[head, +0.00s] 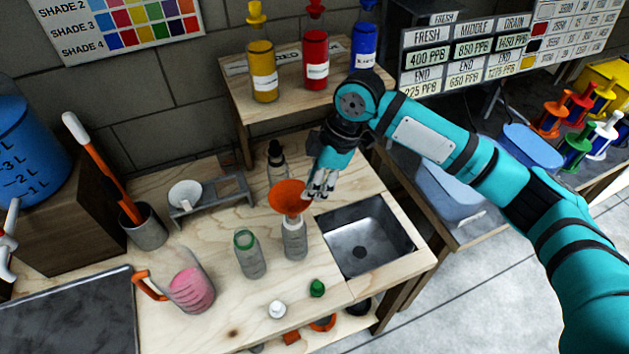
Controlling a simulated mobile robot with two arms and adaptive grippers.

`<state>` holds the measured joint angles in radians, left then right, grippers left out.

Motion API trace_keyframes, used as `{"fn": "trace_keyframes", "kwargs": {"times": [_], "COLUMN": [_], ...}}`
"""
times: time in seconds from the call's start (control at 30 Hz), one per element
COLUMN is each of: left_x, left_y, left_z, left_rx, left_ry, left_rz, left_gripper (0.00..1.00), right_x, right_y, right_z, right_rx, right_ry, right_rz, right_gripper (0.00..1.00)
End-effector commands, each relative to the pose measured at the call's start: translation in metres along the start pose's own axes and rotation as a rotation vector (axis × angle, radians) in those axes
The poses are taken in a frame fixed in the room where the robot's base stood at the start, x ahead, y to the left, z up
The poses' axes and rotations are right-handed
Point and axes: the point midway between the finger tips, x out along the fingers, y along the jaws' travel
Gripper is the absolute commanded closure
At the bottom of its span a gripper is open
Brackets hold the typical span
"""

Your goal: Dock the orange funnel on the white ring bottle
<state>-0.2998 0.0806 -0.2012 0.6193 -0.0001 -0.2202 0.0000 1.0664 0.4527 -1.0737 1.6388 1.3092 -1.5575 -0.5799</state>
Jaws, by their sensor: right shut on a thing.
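The orange funnel (287,196) is wide side up at the right gripper's fingers, directly over the white ring bottle (295,241). The clear bottle stands upright on the wooden bench, left of the sink. The funnel's lower end meets the bottle's neck in the picture; I cannot tell whether it sits in the mouth or hovers just above. My right gripper (314,190) is shut on the funnel's right side, its arm reaching in from the right. My left gripper is not in view.
A green ring bottle (249,254) stands close on the left, a dark-capped dropper bottle (277,163) behind. A white cap (277,309) and green cap (317,288) lie in front. A pink-filled jug (191,287) stands left; the sink (366,236) is right.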

Motion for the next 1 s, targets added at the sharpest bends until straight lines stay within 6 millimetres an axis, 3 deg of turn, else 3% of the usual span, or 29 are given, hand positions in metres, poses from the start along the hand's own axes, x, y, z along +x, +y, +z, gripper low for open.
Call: {"fn": "trace_keyframes", "kwargs": {"times": [0.87, 0.9, 1.0], "left_x": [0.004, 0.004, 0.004], "left_y": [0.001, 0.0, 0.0], "left_z": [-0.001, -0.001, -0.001], "left_rx": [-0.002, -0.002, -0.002], "left_ry": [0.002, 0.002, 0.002], "left_rz": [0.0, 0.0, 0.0], "left_gripper": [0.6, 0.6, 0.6], "right_x": [0.013, 0.012, 0.012], "right_y": [0.0, 0.0, 0.0], "right_z": [0.004, 0.004, 0.004], "right_rx": [0.0, 0.0, 0.0], "right_ry": [-0.001, 0.0, 0.0], "right_rz": [0.0, 0.0, 0.0], "right_gripper": [1.0, 0.76, 0.71]}}
